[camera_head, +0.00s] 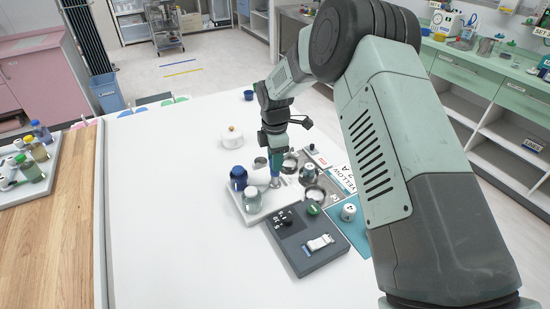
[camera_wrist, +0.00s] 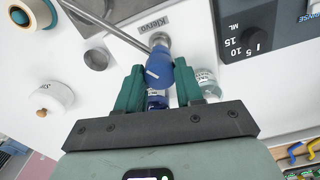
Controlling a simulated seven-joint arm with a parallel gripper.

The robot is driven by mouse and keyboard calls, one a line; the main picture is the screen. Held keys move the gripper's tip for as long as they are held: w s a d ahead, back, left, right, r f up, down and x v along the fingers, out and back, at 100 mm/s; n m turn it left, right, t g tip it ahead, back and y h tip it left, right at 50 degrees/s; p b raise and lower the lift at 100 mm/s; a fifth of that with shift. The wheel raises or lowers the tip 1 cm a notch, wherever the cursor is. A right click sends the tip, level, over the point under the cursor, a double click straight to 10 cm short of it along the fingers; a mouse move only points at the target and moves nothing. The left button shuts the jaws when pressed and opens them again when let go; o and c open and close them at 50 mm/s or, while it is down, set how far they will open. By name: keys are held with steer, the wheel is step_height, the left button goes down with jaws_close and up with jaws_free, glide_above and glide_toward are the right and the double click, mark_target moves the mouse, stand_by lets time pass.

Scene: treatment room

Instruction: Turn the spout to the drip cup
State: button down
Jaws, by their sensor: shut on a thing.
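The blue handle (camera_wrist: 160,70) of the spout sits between the fingers of my gripper (camera_wrist: 159,86), which are shut on it in the wrist view. The thin metal spout (camera_wrist: 110,25) runs from beside the handle to the upper left. A round metal post (camera_wrist: 160,40) stands by it near a "Klervo" label. A small metal cup (camera_wrist: 97,58) stands left of the handle, apart from it; I cannot tell whether it is the drip cup. It also shows in the head view (camera_head: 260,162). There my gripper (camera_head: 275,158) points down over the white tray and partly hides the handle.
A blue bottle (camera_head: 238,178) and a clear jar (camera_head: 252,200) stand close to my gripper. A dark dial box (camera_head: 306,238) lies in front. A white lidded pot (camera_head: 232,137) stands behind. The table's left side is clear.

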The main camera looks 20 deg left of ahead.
steer(key=n, duration=0.4)
steer(key=shift+n, duration=0.3)
steer(key=n, duration=0.5)
steer(key=shift+n, duration=0.3)
steer(key=c, duration=0.7)
jaws_free()
step_height(320, 180, up, 11)
steer(key=shift+f, duration=0.1)
